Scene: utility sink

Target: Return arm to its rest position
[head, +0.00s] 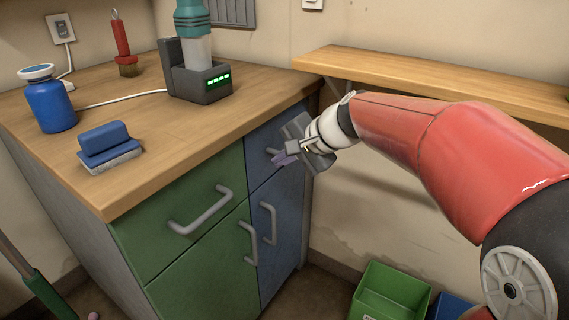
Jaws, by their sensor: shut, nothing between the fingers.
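My gripper (283,158) is at the end of my red and white arm, which reaches in from the right. It is in front of the upper blue drawer (260,140), near that drawer's handle, which it partly hides. The gripper is shut with nothing held. I cannot tell whether it touches the drawer front or handle. The blue drawer looks closed.
The wooden counter (180,135) holds a blue jar (48,105), a blue scrubber (108,148), a dark device (200,80) and a red brush (121,40). A wooden shelf (450,80) runs behind my arm. A green bin (392,292) stands on the floor.

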